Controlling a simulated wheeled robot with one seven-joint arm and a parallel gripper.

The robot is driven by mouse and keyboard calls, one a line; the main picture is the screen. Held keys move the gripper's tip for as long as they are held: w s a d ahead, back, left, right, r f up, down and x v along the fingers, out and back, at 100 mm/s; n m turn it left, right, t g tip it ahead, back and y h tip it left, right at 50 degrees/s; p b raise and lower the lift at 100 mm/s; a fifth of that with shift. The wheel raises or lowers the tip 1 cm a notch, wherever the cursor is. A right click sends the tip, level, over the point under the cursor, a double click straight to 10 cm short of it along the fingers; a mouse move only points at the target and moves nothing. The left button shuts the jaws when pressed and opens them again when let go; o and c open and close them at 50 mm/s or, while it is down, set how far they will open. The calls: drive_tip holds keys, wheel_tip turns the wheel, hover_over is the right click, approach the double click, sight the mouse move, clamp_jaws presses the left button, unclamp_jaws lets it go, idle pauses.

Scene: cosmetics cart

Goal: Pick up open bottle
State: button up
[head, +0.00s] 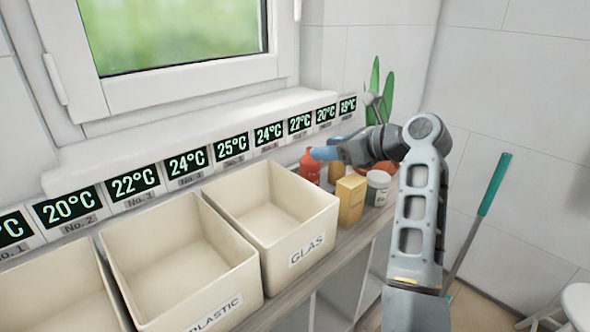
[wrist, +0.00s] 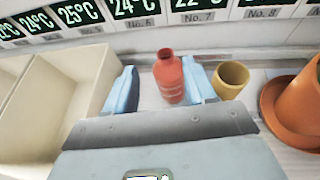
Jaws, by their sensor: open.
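A red bottle (wrist: 168,80) with an uncapped neck stands upright on the shelf. In the wrist view it appears between the two blue fingers of my gripper (wrist: 159,68), closer to the right finger. The gripper is open and holds nothing. I cannot tell whether the right finger touches the bottle. In the head view the red bottle (head: 310,167) stands below the windowsill, right of the bin marked GLAS.
A yellow cup (wrist: 232,79) stands close right of the right finger. An orange pot (wrist: 302,108) on a saucer is further right. A tan box (head: 350,199) and a white jar (head: 378,187) stand nearer the shelf's front. The GLAS bin (head: 305,250) is left.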

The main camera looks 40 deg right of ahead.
sight(305, 155)
drive_tip(key=x, duration=0.2)
drive_tip(key=shift+w, duration=0.35)
drive_tip(key=x, duration=0.5)
drive_tip(key=shift+w+d+f, duration=0.25)
drive_tip(key=shift+w+d, duration=0.05)
drive_tip(key=shift+w, duration=0.1)
drive_tip(key=shift+s+f, duration=0.1)
clamp_jaws()
